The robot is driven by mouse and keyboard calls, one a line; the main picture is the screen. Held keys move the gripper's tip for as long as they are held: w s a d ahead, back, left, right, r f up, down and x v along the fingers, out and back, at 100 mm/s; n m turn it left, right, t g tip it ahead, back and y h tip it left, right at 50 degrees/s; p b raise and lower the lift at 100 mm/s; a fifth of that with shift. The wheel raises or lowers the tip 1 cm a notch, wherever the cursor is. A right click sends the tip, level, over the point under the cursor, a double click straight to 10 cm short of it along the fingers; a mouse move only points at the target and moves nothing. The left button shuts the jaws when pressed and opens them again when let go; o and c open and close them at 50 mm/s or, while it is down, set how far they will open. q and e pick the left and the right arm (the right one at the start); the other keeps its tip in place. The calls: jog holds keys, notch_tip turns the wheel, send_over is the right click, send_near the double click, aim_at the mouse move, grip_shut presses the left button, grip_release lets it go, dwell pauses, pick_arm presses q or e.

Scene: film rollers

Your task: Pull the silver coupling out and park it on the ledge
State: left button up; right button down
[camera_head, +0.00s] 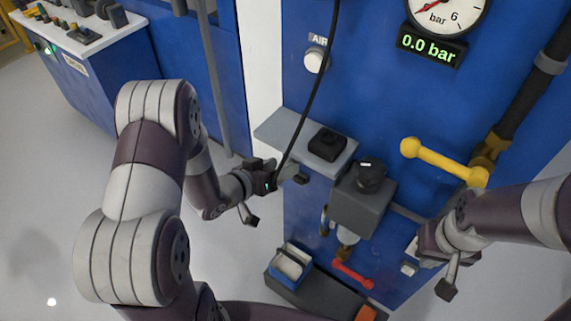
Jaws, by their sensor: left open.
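A grey ledge (275,127) juts from the blue panel, with a black block (328,143) on it. A black hose (318,92) hangs from above and runs down to my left gripper (275,196). This gripper is open, its fingers spread, just below the left part of the ledge. A small silver-grey piece shows by the hose's lower end, but I cannot tell whether it is the silver coupling. A silver cylinder (346,238) with a brass end sits under a grey box (362,205). My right gripper (428,279) looks open and empty at the right, low before the panel.
A yellow lever (440,161) sticks out above my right gripper. A gauge (446,12) and a display (432,45) reading 0.0 bar are above. A red handle (352,273) and a blue bin (290,266) are low. Open floor lies at left.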

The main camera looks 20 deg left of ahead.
aim_at(287, 163)
pick_arm(q)
jog(key=x, duration=0.2)
jog(key=shift+w+d+f, duration=0.15)
jog(key=shift+w+d, duration=0.1)
jog(key=shift+d, duration=0.05)
jog(key=shift+w+d+f, duration=0.15)
jog(key=shift+w+f, duration=0.05)
jog(key=shift+w, duration=0.3)
jog(key=shift+s+r, duration=0.1)
jog(key=c, duration=1.1)
jog(key=shift+o, duration=0.2)
jog(key=shift+s, duration=0.15)
jog(key=shift+s+a+p, duration=0.15)
jog(key=shift+s+a, duration=0.15)
jog(key=shift+s, duration=0.45)
jog(key=shift+s+a+p, duration=0.2)
jog(key=shift+s+a, duration=0.1)
jog(key=shift+s, duration=0.45)
jog(key=shift+s+a+p, duration=0.15)
jog(key=shift+s+a, duration=0.15)
jog(key=shift+s, duration=0.4)
